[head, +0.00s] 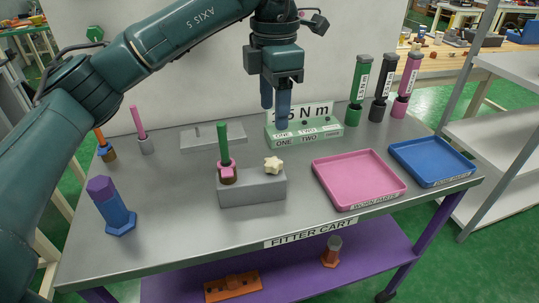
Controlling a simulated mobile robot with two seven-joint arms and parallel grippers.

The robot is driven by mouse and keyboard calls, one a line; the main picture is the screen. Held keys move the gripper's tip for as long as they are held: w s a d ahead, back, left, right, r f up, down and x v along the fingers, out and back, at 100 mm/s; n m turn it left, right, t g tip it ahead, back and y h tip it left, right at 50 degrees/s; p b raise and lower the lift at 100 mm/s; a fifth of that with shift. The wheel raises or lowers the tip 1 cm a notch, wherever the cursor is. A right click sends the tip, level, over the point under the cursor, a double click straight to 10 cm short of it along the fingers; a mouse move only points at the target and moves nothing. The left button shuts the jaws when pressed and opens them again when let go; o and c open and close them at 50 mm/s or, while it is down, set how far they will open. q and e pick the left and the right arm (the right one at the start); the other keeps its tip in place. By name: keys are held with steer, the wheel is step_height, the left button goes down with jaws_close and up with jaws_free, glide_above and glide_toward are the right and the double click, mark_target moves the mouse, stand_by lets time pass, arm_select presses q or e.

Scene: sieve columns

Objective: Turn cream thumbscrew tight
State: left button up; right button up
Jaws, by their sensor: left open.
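The cream thumbscrew (273,164), a small star-shaped knob, sits on top of the right part of a grey block (252,192) on the cart. A green-handled tool (224,142) stands upright at the block's left part, with a pink and brown piece at its foot. My left gripper (275,108) points down above and behind the thumbscrew, near the pale green box. Its blue fingers are apart with nothing seen between them. My right gripper is not in view.
A pale green box (304,135) with a torque label stands behind the block. A pink tray (359,179) and a blue tray (431,161) lie at right. Several upright tools stand at back right. A purple-capped blue piece (111,207) stands at front left.

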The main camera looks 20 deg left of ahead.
mark_target(273, 161)
arm_select(q)
step_height(273, 161, down, 10)
steer(key=shift+b, duration=0.9)
steer(key=shift+f, duration=0.7)
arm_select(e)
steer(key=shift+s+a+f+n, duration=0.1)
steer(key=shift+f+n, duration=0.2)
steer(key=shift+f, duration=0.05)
arm_select(q)
steer(key=shift+c, duration=0.2)
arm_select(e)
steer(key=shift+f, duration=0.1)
arm_select(q)
steer(key=c, duration=0.9)
steer(key=shift+m, duration=0.5)
steer(key=shift+c, duration=0.2)
steer(key=o, duration=1)
